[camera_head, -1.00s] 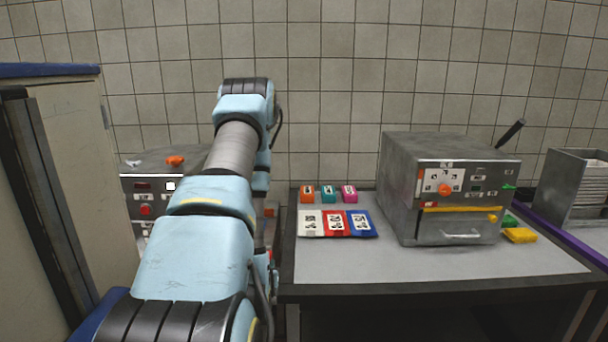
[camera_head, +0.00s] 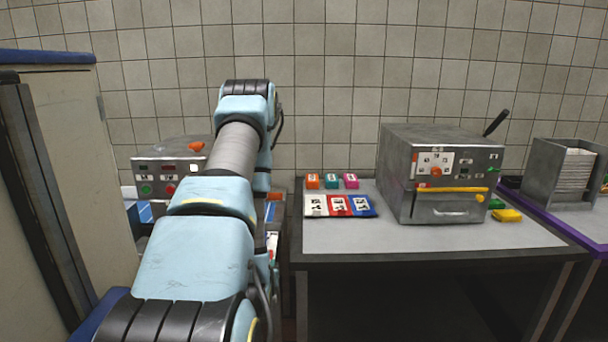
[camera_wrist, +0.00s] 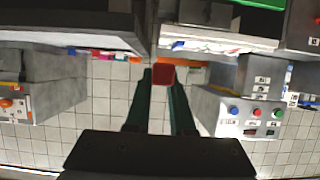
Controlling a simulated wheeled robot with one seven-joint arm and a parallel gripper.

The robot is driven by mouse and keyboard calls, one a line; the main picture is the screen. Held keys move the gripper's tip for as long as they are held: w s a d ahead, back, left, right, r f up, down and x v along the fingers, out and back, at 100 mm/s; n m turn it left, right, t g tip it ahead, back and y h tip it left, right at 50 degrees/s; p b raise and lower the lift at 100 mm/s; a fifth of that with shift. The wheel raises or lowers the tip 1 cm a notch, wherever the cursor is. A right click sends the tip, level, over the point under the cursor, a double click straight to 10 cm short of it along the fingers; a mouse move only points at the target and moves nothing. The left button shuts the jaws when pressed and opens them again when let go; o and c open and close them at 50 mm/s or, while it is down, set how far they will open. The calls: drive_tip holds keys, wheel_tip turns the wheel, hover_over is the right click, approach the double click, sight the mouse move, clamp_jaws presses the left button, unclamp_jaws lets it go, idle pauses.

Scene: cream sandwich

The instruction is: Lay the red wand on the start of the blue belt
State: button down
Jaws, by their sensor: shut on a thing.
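In the wrist view, my gripper (camera_wrist: 163,92) has its two long dark fingers close together on a red piece, which I take to be the red wand (camera_wrist: 163,75). Only its squarish red end shows; its length is hidden. It is held in the air, with the tiled surface behind it. In the head view my own arm hides the gripper and the wand. A blue patch (camera_head: 145,212) shows beside the left machine; I cannot tell whether it is the blue belt.
A grey machine with an orange knob (camera_head: 178,172) stands behind my arm at left. A table (camera_head: 430,241) at right bears a larger grey machine (camera_head: 440,180) and several coloured cards. A tall cabinet (camera_head: 75,190) stands close at left. A metal holder (camera_head: 545,178) stands far right.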

drive_tip(key=w+f+b, duration=0.3)
drive_tip(key=f+b, duration=0.1)
drive_tip(key=f, duration=0.2)
drive_tip(key=shift+w+f, duration=0.3)
drive_tip(key=shift+w, duration=0.05)
drive_tip(key=shift+a, duration=0.15)
